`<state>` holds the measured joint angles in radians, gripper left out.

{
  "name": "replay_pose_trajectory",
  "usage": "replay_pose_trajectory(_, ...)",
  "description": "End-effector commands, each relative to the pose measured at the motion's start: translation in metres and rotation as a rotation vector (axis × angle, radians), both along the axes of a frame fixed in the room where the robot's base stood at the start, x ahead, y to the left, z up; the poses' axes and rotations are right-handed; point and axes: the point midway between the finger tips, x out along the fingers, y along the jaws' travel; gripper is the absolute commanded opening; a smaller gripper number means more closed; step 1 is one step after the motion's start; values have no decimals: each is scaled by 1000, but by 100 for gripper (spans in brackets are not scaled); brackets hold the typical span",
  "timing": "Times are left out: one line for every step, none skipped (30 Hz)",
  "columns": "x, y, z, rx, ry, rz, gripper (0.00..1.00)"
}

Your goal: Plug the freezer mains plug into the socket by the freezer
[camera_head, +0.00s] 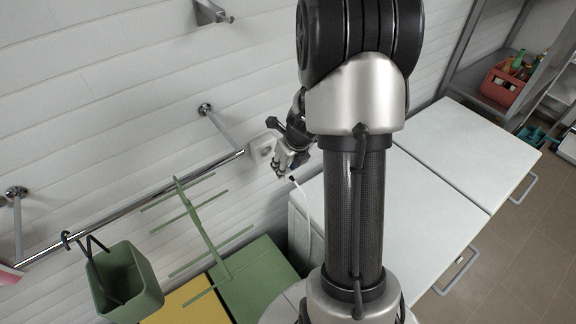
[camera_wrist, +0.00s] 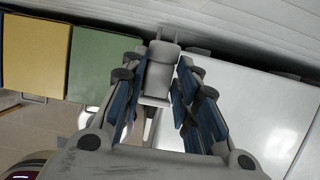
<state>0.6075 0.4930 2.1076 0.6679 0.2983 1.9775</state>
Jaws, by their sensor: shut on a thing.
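The light grey mains plug (camera_wrist: 160,72) is between the fingers of my gripper (camera_wrist: 157,85) in the wrist view, and the gripper is shut on it. Its front end points toward the white wall at the top. In the head view my gripper (camera_head: 284,165) is close to the wall, just right of and slightly below the white wall socket (camera_head: 262,151). A white cable (camera_head: 307,215) with a dark upper end hangs below the gripper. The plug's contact with the socket cannot be told. The white freezer (camera_head: 430,200) stands right of the gripper; its lid also shows in the wrist view (camera_wrist: 260,95).
A metal rail (camera_head: 130,210) runs along the wall left of the socket, with a green bin (camera_head: 125,283) and a green rack (camera_head: 200,230). Green (camera_head: 250,280) and yellow (camera_head: 190,303) units stand below. A red crate (camera_head: 503,82) with bottles is far right. The freezer top is clear.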

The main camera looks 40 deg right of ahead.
Motion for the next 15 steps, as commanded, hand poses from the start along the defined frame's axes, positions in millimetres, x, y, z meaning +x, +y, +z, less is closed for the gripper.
replay_pose_trajectory(5,0,3,1,1,0,4)
replay_pose_trajectory(9,0,3,1,1,0,4)
replay_pose_trajectory(13,0,3,1,1,0,4)
replay_pose_trajectory(15,0,3,1,1,1,4)
replay_pose_trajectory(18,0,3,1,1,1,4)
replay_pose_trajectory(22,-1,3,0,1,1,4)
replay_pose_trajectory(25,-1,3,0,1,1,4)
replay_pose_trajectory(27,-1,3,0,0,1,4)
replay_pose_trajectory(30,-2,3,0,0,1,4)
replay_pose_trajectory(32,-2,2,0,0,1,4)
replay_pose_trajectory(34,-2,2,0,0,1,4)
replay_pose_trajectory(35,-2,2,0,0,1,4)
replay_pose_trajectory(37,-2,2,0,0,1,4)
replay_pose_trajectory(38,-2,1,0,0,1,4)
replay_pose_trajectory(39,-2,1,0,0,1,4)
